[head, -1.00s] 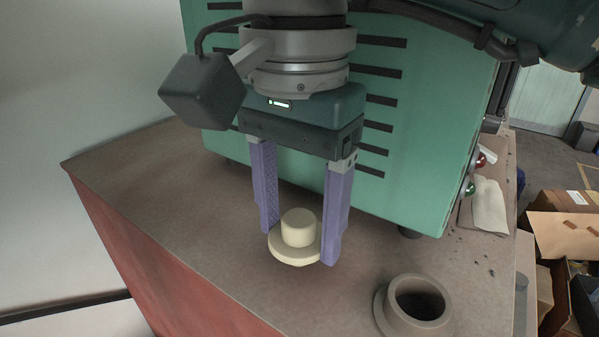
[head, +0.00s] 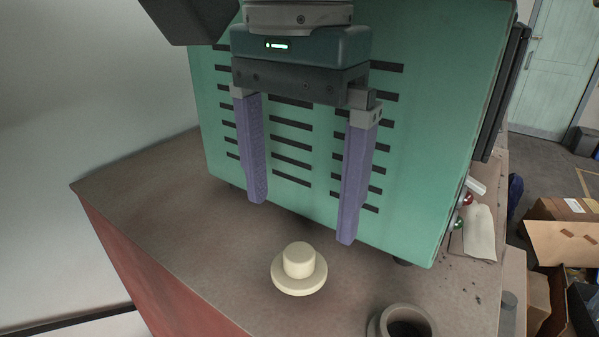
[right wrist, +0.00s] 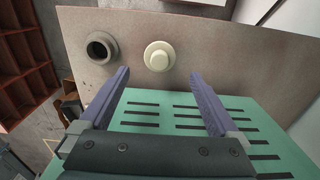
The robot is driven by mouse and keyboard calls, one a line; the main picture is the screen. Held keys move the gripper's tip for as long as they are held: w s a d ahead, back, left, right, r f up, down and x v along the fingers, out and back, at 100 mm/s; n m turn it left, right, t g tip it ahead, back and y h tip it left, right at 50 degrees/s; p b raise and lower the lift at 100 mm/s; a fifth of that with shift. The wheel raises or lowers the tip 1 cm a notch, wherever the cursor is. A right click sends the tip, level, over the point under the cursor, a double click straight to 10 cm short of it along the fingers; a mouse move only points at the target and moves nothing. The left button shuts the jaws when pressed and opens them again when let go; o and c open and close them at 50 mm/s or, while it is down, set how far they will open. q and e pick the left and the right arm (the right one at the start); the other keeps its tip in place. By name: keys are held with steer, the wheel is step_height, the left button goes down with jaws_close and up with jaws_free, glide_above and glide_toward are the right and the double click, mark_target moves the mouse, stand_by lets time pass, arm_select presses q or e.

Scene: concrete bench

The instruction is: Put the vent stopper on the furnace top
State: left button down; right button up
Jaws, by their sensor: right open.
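The cream vent stopper (head: 299,262), a round flange with a short knob, stands upright on the bench top in the head view. It also shows in the right wrist view (right wrist: 159,56). My right gripper (head: 303,222) is open and empty, raised above and behind the stopper, in front of the furnace's slotted side. Its purple fingers also show in the right wrist view (right wrist: 160,76), apart from the stopper. The green furnace (head: 400,150) stands on the bench; its top is out of view. My left gripper is not in view.
A grey-brown hollow flanged collar (head: 403,318) stands on the bench (head: 180,210) to the right of the stopper. A cloth (head: 479,233) lies by the furnace's right side. Cardboard boxes (head: 560,235) are on the floor at right. The bench's left part is clear.

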mark_target(299, 252)
step_height(299, 252, up, 5)
steer(key=shift+f+p, duration=0.1)
steer(key=shift+p, duration=0.6)
